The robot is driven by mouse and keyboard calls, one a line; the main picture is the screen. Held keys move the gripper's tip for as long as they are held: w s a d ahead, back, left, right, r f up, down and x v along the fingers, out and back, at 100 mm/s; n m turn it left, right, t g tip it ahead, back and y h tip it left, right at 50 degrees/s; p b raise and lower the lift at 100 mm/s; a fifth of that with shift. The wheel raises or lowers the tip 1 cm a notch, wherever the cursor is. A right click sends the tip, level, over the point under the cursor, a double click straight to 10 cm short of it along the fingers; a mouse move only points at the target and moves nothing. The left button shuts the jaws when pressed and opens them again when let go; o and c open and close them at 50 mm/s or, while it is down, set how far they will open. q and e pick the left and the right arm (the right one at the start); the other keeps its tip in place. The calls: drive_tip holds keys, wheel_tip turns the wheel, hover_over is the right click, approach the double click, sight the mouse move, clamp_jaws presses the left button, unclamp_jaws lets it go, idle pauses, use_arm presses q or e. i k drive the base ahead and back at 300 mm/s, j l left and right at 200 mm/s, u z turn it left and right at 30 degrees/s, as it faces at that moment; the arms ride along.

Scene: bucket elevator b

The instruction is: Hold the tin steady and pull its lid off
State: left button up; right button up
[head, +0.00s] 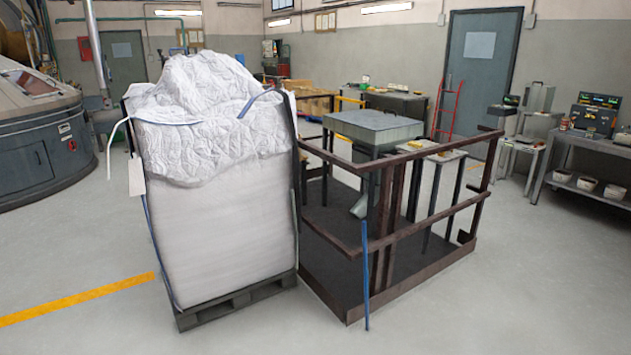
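Neither of my grippers is in view. I cannot make out a tin with a lid for certain. A small orange-brown can-like object (565,123) stands on the bench at the far right; it is too small to tell whether it is the tin or has a lid.
A big white bulk bag (215,215) on a dark pallet (238,302) stands left of centre. A rusty railing (425,237) encloses a platform with a metal hopper (373,128). A grey bench (585,142) stands far right. The floor in front and at right is clear.

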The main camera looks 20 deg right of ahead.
sight(590, 133)
drive_tip(key=i+l+z, duration=0.25)
drive_tip(key=l+z, duration=0.2)
drive_tip(key=i+l+z, duration=0.7)
drive_tip(key=z, duration=0.15)
drive_tip(key=i+l+z, duration=0.1)
drive_tip(key=i+z, duration=0.45)
drive_tip(key=i, duration=4.7)
drive_tip(key=i+z, duration=0.1)
drive_tip(key=i, duration=1.45)
drive_tip(key=i+j+z, duration=0.15)
drive_tip(key=i, duration=0.6)
drive_tip(key=i+j+z, duration=0.2)
drive_tip(key=i, duration=0.15)
drive_tip(key=i+z, duration=0.2)
drive_tip(key=i, duration=0.2)
